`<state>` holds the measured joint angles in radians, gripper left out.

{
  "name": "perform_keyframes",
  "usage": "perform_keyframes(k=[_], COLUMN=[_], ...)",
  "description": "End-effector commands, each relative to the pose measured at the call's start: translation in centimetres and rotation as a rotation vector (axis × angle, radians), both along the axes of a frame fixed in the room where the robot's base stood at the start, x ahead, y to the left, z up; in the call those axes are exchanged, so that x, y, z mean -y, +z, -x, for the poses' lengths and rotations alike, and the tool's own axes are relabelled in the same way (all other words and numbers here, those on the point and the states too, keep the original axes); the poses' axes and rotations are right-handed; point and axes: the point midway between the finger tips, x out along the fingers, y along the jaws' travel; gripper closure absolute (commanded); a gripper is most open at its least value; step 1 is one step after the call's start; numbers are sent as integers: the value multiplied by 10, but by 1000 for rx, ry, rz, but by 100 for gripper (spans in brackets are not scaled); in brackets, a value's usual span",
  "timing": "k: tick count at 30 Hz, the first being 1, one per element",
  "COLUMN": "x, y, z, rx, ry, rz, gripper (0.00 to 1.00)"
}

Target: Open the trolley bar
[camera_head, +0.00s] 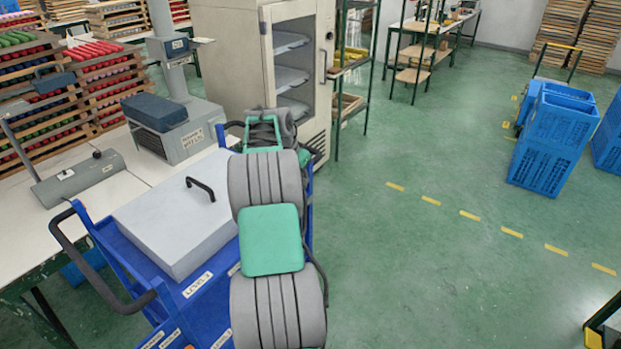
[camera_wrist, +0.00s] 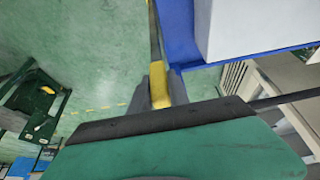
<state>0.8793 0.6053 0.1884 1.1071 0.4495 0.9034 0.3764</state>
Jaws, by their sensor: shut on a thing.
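The blue trolley (camera_head: 200,286) stands in front of me in the head view, beside the white table. In the wrist view its blue edge (camera_wrist: 178,30) is at the top, right of centre. The trolley bar is a thin dark bar with a yellow part (camera_wrist: 158,75), running up along the trolley's side. My gripper (camera_wrist: 157,90) is shut on the yellow part, with a grey finger on each side. In the head view my arm hides the gripper and the bar. I cannot tell how far the bar is swung.
A grey lidded box (camera_head: 180,215) sits on the trolley. A black push handle (camera_head: 95,270) is at its left. The white table (camera_head: 95,175) borders it on the left, and a cabinet (camera_head: 232,55) stands behind. Green floor is clear to the right, up to blue crates (camera_head: 549,140).

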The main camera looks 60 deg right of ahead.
Motion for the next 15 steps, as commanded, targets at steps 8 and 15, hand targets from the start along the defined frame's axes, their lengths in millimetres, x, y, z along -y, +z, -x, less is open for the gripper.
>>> perform_keyframes(k=[8,15], x=[1,2], y=[0,0], z=[-10,-9], rx=[0,0], ry=[19,18], rz=[0,0], gripper=[100,75])
